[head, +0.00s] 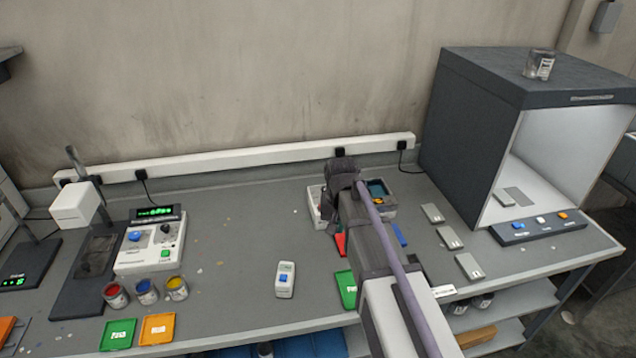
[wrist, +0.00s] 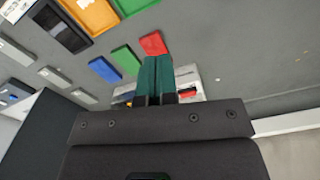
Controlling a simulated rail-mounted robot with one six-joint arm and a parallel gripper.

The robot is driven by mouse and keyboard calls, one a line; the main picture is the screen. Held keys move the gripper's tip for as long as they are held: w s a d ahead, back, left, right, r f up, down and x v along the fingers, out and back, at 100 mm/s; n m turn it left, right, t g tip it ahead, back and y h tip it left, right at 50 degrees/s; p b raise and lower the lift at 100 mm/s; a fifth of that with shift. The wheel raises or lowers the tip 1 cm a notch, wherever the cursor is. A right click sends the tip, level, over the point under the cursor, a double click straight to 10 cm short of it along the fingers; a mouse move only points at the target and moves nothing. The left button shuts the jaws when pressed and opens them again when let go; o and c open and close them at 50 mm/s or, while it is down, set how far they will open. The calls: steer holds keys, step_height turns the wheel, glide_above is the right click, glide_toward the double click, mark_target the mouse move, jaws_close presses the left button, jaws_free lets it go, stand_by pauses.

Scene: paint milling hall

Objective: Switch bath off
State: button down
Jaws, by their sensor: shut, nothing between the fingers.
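The white-walled unit that looks like the bath (head: 315,208) stands at the back of the bench in the head view, largely hidden behind my arm. A dark bluish opening shows at its right. In the wrist view the white bath (wrist: 186,76) shows behind the fingers, with small dark and red parts on its face; its switch cannot be made out clearly. My gripper (wrist: 155,63) has teal fingers, shut together with nothing between them, and they overlap the bath in that view. Whether they touch it cannot be told. In the head view my arm hides the fingers.
Red, green and blue blocks (wrist: 125,60) lie beyond the bath in the wrist view. A light booth (head: 470,130) stands at right, with grey plates (head: 450,238) before it. A control box (head: 150,240) and paint cans (head: 147,291) are at left. The bench middle is mostly clear.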

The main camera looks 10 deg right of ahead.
steer(key=w+r+m+p, duration=0.1)
steer(key=w+r+m, duration=0.2)
steer(key=w+m, duration=1.2)
steer(key=w, duration=0.8)
steer(key=shift+w+p, duration=0.15)
steer(key=shift+p, duration=0.15)
steer(key=shift+r, duration=0.1)
steer(key=shift+r, duration=0.1)
steer(key=shift+d+r+p, duration=0.2)
steer(key=shift+d+p, duration=0.1)
steer(key=shift+d, duration=0.45)
steer(key=shift+r, duration=0.1)
